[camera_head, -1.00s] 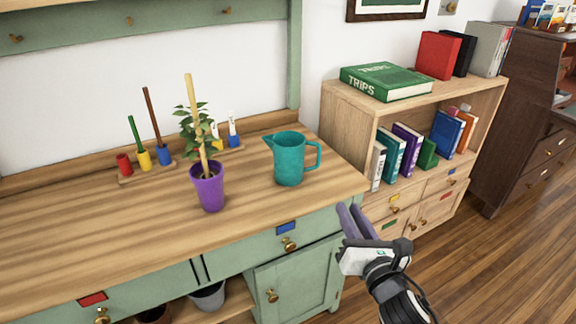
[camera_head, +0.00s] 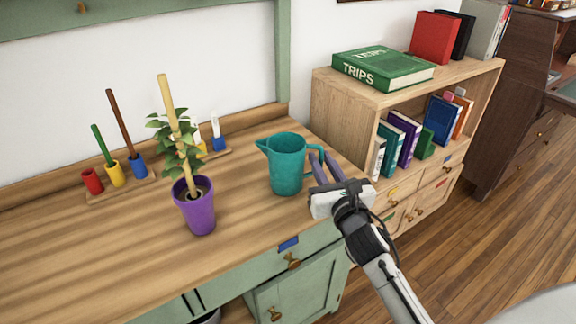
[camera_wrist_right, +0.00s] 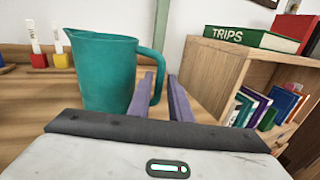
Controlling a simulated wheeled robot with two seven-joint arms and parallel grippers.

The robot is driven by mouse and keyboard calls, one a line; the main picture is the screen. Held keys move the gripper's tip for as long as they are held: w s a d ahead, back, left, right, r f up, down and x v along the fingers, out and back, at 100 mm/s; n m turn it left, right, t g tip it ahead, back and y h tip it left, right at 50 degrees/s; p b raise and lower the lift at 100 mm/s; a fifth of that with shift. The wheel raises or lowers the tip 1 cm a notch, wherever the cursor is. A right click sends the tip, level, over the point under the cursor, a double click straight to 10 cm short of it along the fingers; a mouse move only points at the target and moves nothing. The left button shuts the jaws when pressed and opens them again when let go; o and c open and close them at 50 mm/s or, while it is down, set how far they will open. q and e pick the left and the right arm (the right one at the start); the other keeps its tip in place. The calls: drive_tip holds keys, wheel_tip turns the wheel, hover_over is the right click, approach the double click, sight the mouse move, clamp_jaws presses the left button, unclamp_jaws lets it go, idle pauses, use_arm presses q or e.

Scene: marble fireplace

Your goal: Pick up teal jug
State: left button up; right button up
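The teal jug (camera_head: 287,165) stands upright on the wooden worktop near its right end, spout to the left and handle to the right. My right gripper (camera_head: 325,164) is beside the handle, its two purple fingers pointing at it. In the right wrist view the jug (camera_wrist_right: 101,75) is just left of centre. There the fingers (camera_wrist_right: 162,85) are apart, and the outer bar of the handle shows in line with the gap between them. I cannot tell whether the fingers touch the handle. My left gripper is not in view.
A purple pot (camera_head: 196,212) with a staked plant stands left of the jug. Behind it is a rack (camera_head: 119,186) with coloured cups. A bookcase (camera_head: 344,97) with a green TRIPS book (camera_head: 383,68) stands to the right. The worktop's left part is clear.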

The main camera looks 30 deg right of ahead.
drive_tip(key=x, duration=0.4)
drive_tip(key=shift+w+a+r, duration=0.1)
clamp_jaws()
idle(1.1)
drive_tip(key=shift+r, duration=0.1)
